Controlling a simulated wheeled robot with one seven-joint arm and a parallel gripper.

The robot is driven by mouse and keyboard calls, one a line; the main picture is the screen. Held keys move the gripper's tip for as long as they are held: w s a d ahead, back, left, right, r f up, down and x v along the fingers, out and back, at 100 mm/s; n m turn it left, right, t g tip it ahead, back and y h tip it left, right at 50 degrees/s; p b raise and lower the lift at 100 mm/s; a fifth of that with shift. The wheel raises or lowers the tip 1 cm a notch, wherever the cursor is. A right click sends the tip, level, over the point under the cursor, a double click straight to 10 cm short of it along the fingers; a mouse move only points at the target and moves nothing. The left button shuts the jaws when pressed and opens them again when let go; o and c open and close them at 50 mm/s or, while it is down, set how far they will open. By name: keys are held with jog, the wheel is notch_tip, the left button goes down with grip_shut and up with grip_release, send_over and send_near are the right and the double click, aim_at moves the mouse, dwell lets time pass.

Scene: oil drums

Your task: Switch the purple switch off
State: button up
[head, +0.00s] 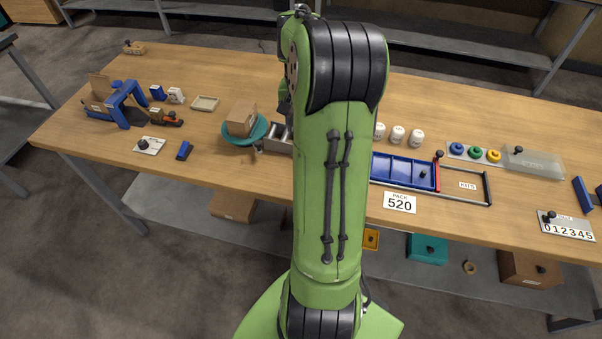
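No purple switch can be made out in the head view. My green arm stands across the middle of the picture and hides part of the bench behind it. A small dark blue block (184,150) lies just right of that plate.
The wooden bench (240,182) holds a blue frame (124,103), a teal bowl (257,130) with a cardboard box, a blue tray (403,171), colored rings (475,152), a clear bin (533,161) and a number counter (567,226). Boxes stand on the shelf below.

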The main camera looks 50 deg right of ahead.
jog(key=shift+m, duration=0.4)
jog(key=f+b, duration=0.1)
jog(key=f, duration=0.4)
jog(key=d+f+b, duration=0.1)
jog(key=f, duration=0.5)
jog(key=f+b, duration=0.1)
jog(key=f, duration=0.5)
jog(key=shift+s+d+f, duration=0.15)
jog(key=shift+s, duration=0.2)
grip_shut()
